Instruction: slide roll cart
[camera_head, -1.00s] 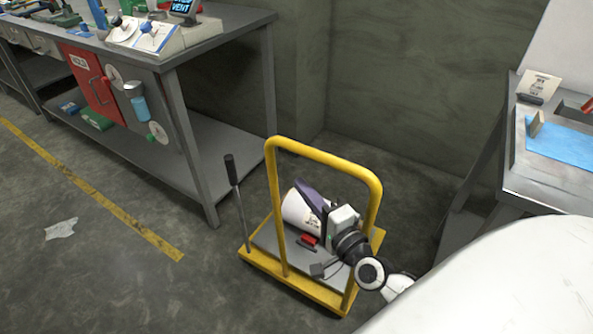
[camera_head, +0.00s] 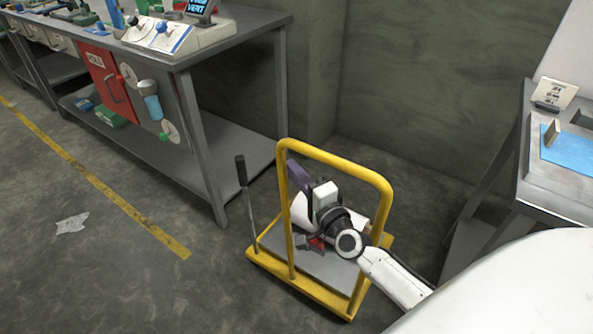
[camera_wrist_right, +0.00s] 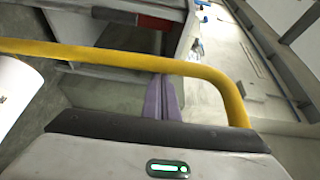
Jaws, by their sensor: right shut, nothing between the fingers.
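The roll cart (camera_head: 262,262) has a yellow frame, a grey deck and a tall yellow hoop handle (camera_head: 345,160). It stands on the floor in the middle of the head view. A white roll (camera_head: 357,206) lies on its deck, partly hidden by my right arm. My right gripper (camera_head: 294,168) has its purple fingers shut and empty, close to the hoop's upper left side. The left gripper is out of view.
A black-gripped lever (camera_head: 241,172) stands at the cart's left corner. A grey workbench (camera_head: 235,150) is behind left, and another table (camera_head: 560,190) is at right. A wall (camera_head: 410,100) is behind. Floor at left is open, with a yellow line (camera_head: 120,200) and paper scrap (camera_head: 72,223).

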